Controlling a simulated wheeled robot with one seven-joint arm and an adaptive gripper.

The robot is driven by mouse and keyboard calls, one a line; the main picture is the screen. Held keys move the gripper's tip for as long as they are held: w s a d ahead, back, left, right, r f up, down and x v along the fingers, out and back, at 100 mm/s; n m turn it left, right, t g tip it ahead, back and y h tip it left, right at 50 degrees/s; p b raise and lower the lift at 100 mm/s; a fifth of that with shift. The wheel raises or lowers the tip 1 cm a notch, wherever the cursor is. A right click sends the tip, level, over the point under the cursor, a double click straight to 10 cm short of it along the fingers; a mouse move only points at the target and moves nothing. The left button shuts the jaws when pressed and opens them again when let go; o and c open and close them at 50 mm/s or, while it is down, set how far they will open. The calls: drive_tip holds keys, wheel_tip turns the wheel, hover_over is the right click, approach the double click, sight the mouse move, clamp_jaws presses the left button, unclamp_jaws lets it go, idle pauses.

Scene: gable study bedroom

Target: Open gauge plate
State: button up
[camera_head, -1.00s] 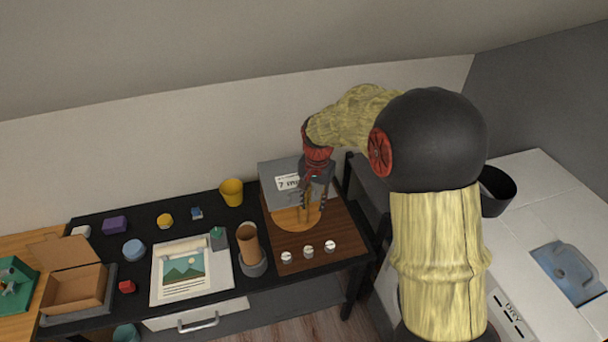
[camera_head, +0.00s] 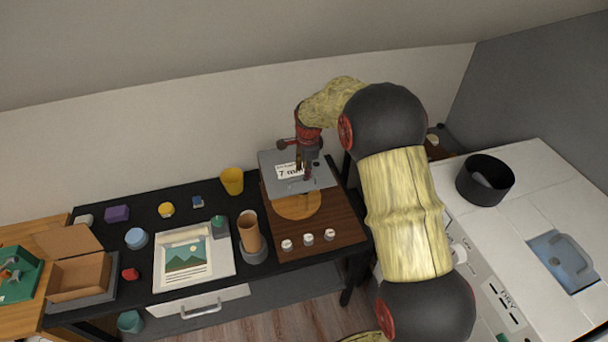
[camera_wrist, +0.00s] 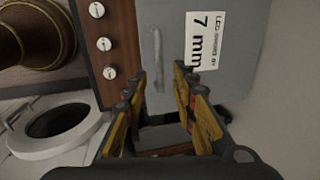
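The gauge plate (camera_head: 273,162) is a grey panel with a white "7 mm" label (camera_head: 289,171). It sits tilted at the back of a brown wooden board (camera_head: 336,215), above a round wooden disc (camera_head: 298,206). In the wrist view the plate (camera_wrist: 178,80) fills the upper middle, with a slim grey bar handle (camera_wrist: 157,62) standing on it. My gripper (camera_head: 306,177) is over the plate's right part. The wrist view shows my gripper (camera_wrist: 160,78) open, fingers apart, with the handle beyond and between the tips. Contact with the handle cannot be told.
Several white knobs (camera_head: 308,240) line the board's front edge. A brown cylinder (camera_head: 249,232) and a yellow cup (camera_head: 232,181) stand to its left. A picture sheet (camera_head: 192,255) and an open cardboard box (camera_head: 78,278) lie farther left. A black pot (camera_head: 485,180) stands on the right counter.

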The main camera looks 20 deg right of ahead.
drive_tip(key=shift+w+f, duration=0.15)
drive_tip(key=shift+f, duration=0.65)
drive_tip(key=shift+w+f, duration=0.15)
drive_tip(key=shift+f, duration=0.6)
drive_tip(key=shift+c, duration=0.6)
clamp_jaws()
